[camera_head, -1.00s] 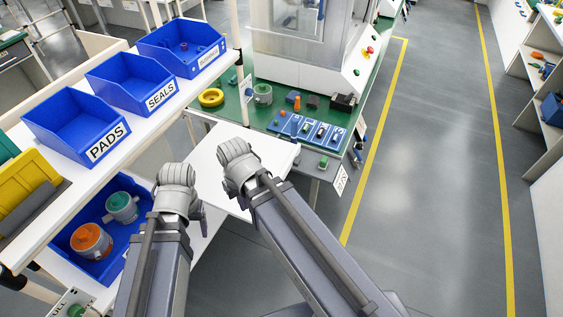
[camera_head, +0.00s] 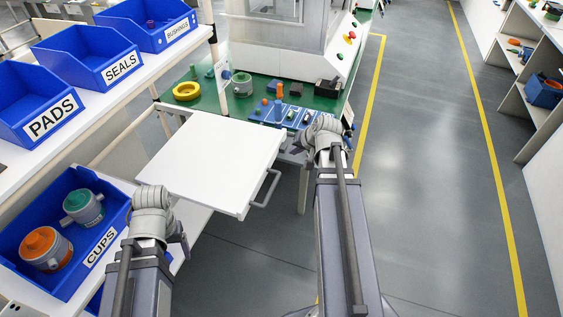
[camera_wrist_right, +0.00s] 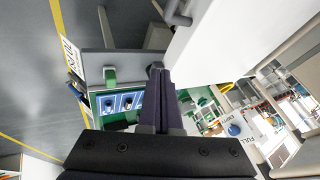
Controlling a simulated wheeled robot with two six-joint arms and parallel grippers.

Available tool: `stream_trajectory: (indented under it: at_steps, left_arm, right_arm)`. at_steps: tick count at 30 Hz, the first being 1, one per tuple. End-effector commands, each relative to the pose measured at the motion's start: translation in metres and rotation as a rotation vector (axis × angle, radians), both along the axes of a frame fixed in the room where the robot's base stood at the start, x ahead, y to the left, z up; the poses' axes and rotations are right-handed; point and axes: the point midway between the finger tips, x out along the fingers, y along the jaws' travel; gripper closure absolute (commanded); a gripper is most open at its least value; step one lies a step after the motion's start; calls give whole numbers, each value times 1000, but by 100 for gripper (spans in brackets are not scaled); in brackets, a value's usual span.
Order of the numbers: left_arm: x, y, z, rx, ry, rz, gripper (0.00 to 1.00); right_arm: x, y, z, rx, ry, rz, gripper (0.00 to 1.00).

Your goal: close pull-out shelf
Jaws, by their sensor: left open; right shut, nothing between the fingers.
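The pull-out shelf (camera_head: 215,160) is a flat white panel sticking out between the blue-bin rack and the green bench. Its grey bar handle (camera_head: 267,188) is on its right edge. The panel (camera_wrist_right: 215,45) and part of the handle (camera_wrist_right: 177,12) also show in the right wrist view. My right gripper (camera_head: 300,148) is to the right of the shelf, beyond the handle; its fingers (camera_wrist_right: 156,75) are shut and empty, apart from the handle. My left gripper (camera_head: 184,243) is near the shelf's near-left corner, open; its fingers are mostly hidden by its wrist.
The green bench (camera_head: 210,100) with a yellow ring (camera_head: 186,91), a blue tray (camera_head: 285,114) and a press (camera_head: 285,40) stands behind the shelf. A blue CUPS bin (camera_head: 112,225) with two cups is at the left. Open floor (camera_head: 420,190) lies to the right.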

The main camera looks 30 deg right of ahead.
Motion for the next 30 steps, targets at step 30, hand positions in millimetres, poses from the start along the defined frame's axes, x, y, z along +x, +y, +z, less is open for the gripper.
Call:
stream_trajectory:
  at_steps: [30]
  left_arm:
    - [0, 0, -96, 0, 0, -1, 25]
  right_arm:
    - [59, -27, -91, 10, -41, -65, 100]
